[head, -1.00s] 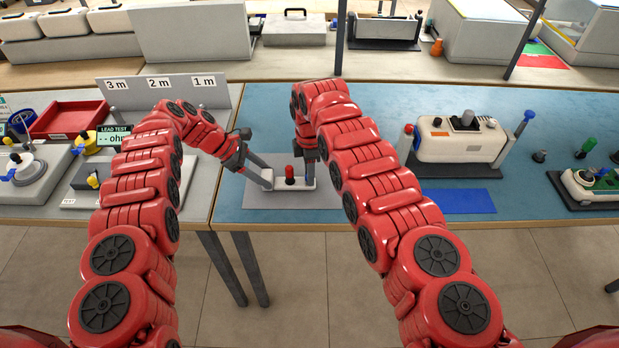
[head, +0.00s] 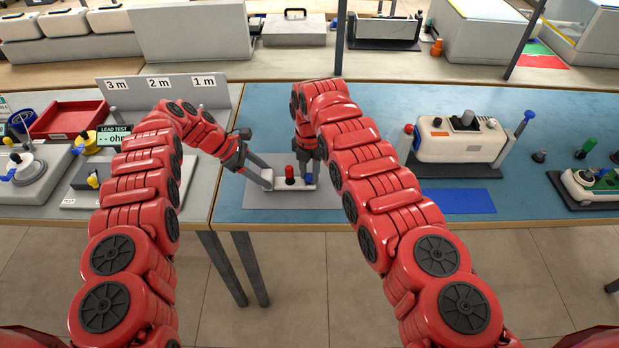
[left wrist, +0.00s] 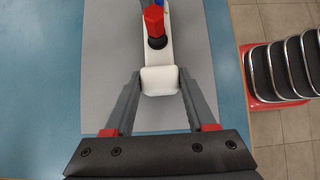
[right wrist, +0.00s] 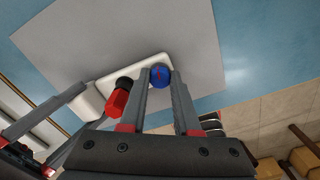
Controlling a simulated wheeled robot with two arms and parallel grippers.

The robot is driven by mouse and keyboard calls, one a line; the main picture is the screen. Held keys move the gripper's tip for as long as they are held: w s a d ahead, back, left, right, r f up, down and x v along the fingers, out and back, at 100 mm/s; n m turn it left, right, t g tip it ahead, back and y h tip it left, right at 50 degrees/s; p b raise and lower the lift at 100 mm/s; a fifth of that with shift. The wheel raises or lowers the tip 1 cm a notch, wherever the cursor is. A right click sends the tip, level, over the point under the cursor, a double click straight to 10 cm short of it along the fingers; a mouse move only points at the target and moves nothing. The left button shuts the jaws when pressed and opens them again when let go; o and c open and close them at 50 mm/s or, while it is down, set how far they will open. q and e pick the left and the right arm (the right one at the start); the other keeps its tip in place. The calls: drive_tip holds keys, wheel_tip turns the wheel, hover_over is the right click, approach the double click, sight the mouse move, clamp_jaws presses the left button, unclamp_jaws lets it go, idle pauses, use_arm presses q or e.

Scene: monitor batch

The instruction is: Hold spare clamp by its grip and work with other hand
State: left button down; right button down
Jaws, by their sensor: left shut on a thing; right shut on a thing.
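The spare clamp is a white bar (head: 279,183) lying on a grey mat, with a red knob (head: 290,172) on a black collar and a blue knob (right wrist: 160,74) near one end. My left gripper (head: 267,179) is shut on the white block-shaped grip (left wrist: 160,80) at the other end; the left wrist view shows a finger on each side. My right gripper (right wrist: 160,77) is shut around the blue knob, one finger on either side. In the head view my right gripper (head: 306,168) hides that knob. The red knob stands between the two grippers.
The grey mat (head: 240,202) lies near the front edge of the blue table. To the right are a white device (head: 450,140) with posts and a blue mat (head: 468,201). A grey bench at left holds a red tray (head: 68,119) and a lead test display (head: 114,134).

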sight(310, 177)
drive_tip(key=shift+n, duration=0.4)
drive_tip(key=c, duration=0.5)
unclamp_jaws()
drive_tip(key=shift+c, duration=0.2)
drive_tip(key=shift+r, duration=0.1)
wheel_tip(310, 177, up, 12)
